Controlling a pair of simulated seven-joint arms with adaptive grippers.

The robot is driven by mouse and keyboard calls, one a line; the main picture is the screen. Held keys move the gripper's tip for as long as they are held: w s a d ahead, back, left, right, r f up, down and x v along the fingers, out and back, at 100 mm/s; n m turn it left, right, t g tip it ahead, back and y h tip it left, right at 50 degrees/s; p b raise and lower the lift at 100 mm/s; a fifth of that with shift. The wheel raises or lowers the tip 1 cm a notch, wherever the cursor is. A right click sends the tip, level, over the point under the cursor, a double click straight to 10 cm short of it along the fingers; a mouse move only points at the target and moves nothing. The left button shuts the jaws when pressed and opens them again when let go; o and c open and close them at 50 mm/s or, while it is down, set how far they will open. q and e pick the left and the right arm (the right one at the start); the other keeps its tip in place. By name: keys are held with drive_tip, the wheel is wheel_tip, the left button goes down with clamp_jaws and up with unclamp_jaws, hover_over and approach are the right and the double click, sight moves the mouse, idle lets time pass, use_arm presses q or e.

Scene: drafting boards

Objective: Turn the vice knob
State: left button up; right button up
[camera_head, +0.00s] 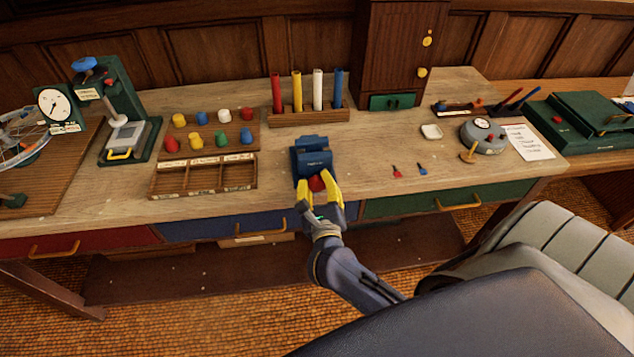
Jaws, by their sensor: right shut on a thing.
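A blue vice (312,154) stands near the front edge of the wooden bench, at the middle of the view. Its red knob (316,184) faces the front. My right gripper (317,185) has yellow fingers, one on each side of the red knob, and is shut on it. The fingers hide part of the knob, so I cannot tell how far it is turned. My left gripper is not in view.
Left of the vice are a compartment tray (204,178) and a board of coloured pegs (212,133). A rack of coloured tubes (308,115) stands behind. Two small red and blue pieces (397,172) lie to the right. A chair (540,240) fills the lower right.

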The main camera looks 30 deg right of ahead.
drive_tip(key=shift+w+r+n, duration=0.1)
drive_tip(key=shift+r+n, duration=0.2)
drive_tip(key=shift+n, duration=0.7)
drive_tip(key=o, duration=1.3)
drive_tip(key=shift+a+f, duration=0.1)
drive_tip(key=shift+c, duration=0.2)
drive_tip(key=shift+f, duration=0.15)
